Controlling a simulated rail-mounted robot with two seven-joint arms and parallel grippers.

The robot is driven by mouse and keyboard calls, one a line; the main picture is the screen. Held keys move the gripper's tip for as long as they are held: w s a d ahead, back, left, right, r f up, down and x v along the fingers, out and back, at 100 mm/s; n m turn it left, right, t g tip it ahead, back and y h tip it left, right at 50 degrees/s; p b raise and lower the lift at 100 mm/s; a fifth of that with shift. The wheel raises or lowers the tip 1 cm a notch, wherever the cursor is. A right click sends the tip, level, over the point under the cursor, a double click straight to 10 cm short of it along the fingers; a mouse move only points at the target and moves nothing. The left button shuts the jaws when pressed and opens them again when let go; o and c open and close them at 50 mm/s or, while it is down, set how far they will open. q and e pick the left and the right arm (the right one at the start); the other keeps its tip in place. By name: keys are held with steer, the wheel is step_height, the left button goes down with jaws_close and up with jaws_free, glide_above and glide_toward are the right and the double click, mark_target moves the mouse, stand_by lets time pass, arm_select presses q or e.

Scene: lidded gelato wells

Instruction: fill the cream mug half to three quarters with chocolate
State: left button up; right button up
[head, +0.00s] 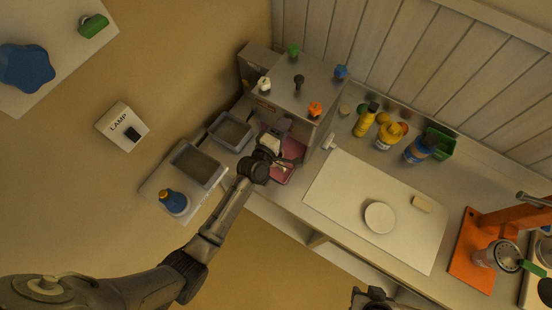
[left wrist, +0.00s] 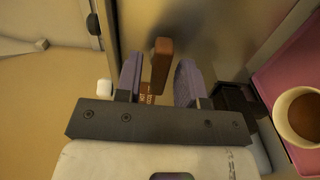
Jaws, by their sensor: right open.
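The cream mug (left wrist: 302,117) stands on a pink tray (left wrist: 276,70) at the right of the left wrist view. Brown liquid shows in it below the rim; the exact depth is hard to judge. In the head view the pink tray (head: 287,172) shows, but my arm mostly hides the mug area. A brown lever (left wrist: 160,66) with a partly hidden label below it stands between the purple fingers of my left gripper (left wrist: 158,84). The fingers are apart, with a gap on each side of the lever. My right gripper (head: 372,299) is open at the bottom edge of the head view.
A steel dispenser (head: 297,95) with coloured knobs stands behind my left gripper. Bottles (head: 366,120) line the back wall. A white board (head: 340,190) carries a round plate (head: 380,217). An orange stand (head: 478,250) is at right. Grey bins (head: 197,164) are left.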

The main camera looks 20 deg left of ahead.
arm_select(q)
steer(key=shift+o, duration=0.2)
steer(key=s+a+p, duration=0.1)
steer(key=s+p, duration=0.1)
steer(key=s, duration=0.4)
stand_by(0.5)
